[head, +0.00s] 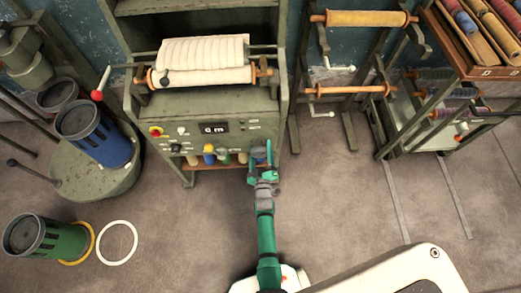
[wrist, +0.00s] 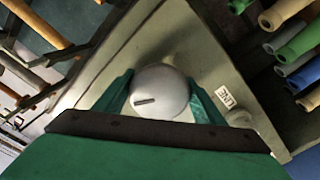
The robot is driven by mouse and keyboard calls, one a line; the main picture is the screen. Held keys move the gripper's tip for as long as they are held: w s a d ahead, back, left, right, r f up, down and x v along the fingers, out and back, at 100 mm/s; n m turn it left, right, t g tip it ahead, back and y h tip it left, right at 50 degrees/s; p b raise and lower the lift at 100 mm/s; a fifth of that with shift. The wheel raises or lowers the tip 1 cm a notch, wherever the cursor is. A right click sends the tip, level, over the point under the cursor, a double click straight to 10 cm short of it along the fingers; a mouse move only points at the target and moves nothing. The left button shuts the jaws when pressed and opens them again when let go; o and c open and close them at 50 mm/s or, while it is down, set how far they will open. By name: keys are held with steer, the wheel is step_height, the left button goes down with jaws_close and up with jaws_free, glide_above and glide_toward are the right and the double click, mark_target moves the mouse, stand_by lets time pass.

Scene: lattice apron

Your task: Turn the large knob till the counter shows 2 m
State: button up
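The machine's counter (head: 214,127) is a small dark display on the front panel in the head view. It seems to read 6 m, though the digit is small. The large knob (wrist: 160,92) is a round, pale grey dial with a dark pointer line, facing the wrist camera. My gripper (head: 262,163) is at the right end of the panel. In the wrist view, its green fingers (wrist: 160,98) sit on either side of the knob and appear to touch it, shut on it. The knob is hidden behind my gripper in the head view.
A small printed label (wrist: 224,96) is right of the knob. Other knobs and a red button (head: 156,131) sit left on the panel. Coloured rolls (head: 209,155) lie below it. A roll of pale cloth (head: 203,62) lies on top. A blue canister (head: 95,135) stands left.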

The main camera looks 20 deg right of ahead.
steer(key=shift+w, duration=0.1)
steer(key=shift+d+m, duration=0.1)
steer(key=shift+m, duration=0.2)
steer(key=m, duration=0.4)
steer(key=shift+a, duration=0.25)
steer(key=m, duration=0.6)
steer(key=shift+a+f+m, duration=0.1)
steer(key=shift+a+m, duration=0.05)
steer(key=shift+m, duration=0.25)
steer(key=m, duration=1.2)
steer(key=shift+r, duration=0.25)
steer(key=shift+m, duration=0.3)
steer(key=shift+a, duration=0.1)
